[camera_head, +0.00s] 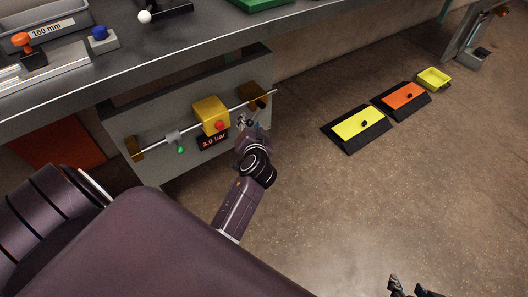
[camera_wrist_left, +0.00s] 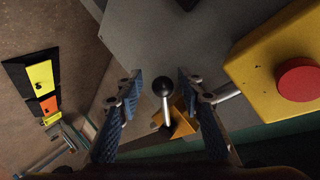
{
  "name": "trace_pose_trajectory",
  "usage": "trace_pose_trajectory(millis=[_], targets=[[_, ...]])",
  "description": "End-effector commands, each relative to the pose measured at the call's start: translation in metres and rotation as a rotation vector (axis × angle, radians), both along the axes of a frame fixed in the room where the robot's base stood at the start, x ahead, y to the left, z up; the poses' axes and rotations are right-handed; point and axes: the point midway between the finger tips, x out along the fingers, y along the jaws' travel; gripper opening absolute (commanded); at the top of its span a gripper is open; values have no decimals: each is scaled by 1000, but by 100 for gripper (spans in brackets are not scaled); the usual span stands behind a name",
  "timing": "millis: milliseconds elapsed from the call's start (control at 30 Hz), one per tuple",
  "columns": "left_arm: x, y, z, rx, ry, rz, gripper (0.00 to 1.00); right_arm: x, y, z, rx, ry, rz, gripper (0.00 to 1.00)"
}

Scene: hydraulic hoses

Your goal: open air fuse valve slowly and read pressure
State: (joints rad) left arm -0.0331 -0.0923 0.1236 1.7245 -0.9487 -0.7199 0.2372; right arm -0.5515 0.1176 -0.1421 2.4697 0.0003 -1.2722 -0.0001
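A panel under the bench carries a horizontal pipe with a yellow box (camera_head: 209,108) and its red button (camera_head: 220,125). The dark display (camera_head: 213,141) below shows red text that looks like 3.0 bar. The yellow box (camera_wrist_left: 270,62) and red button (camera_wrist_left: 298,79) also show at right in the left wrist view. My left gripper (camera_head: 246,122) is at the pipe, right of the box. In its wrist view a lever with a black ball knob (camera_wrist_left: 163,86) lies between the open fingers (camera_wrist_left: 157,88), with gaps on both sides. My right gripper (camera_head: 412,287) is open and empty, partly cut off.
A grey fitting with a green knob (camera_head: 181,150) sits left on the pipe. The bench (camera_head: 200,45) overhangs the panel.

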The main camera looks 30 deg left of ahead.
Motion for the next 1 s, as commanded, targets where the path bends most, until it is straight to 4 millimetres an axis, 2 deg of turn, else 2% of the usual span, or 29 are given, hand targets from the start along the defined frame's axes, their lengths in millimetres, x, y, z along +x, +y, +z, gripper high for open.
trace_pose_trajectory(millis=[33, 100, 1000], targets=[[1, 0, -9, -6, -20, -1, 35, 0, 0, -14, 0, 0, 0, 36], [3, -1, -11, -19, -51, -1, 35, 0, 0, -25, 0, 0, 0, 36], [27, -11, -22, -174, -425, -2, 35, 0, 0, -149, 0, -1, 0, 36]])
